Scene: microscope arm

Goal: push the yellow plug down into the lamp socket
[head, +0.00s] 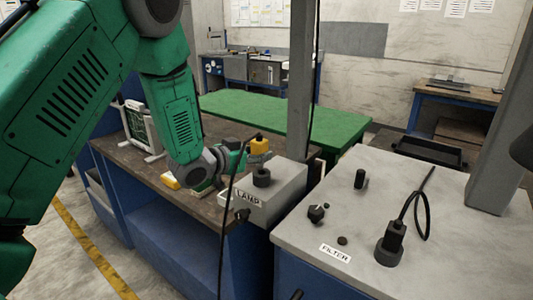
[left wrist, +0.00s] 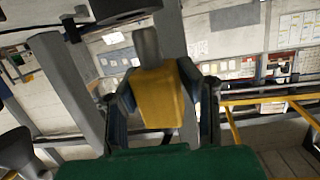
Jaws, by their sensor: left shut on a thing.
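The yellow plug (head: 259,146) is held in my left gripper (head: 257,157), just above the black lamp socket (head: 262,177). The socket stands on top of the grey box labelled LAMP (head: 285,192). A small gap seems to show between the plug and the socket, so the plug looks out of it. In the left wrist view the plug (left wrist: 160,98) sits between both fingers of the left gripper (left wrist: 162,100), with its grey end pointing up in the picture. My right gripper is in neither view.
A black cable (head: 231,190) hangs in front of the LAMP box. At right, a grey cabinet top labelled FILTER (head: 335,253) carries knobs and a black plug with a cable (head: 392,240). A green table (head: 285,117) and a grey post (head: 300,80) stand behind.

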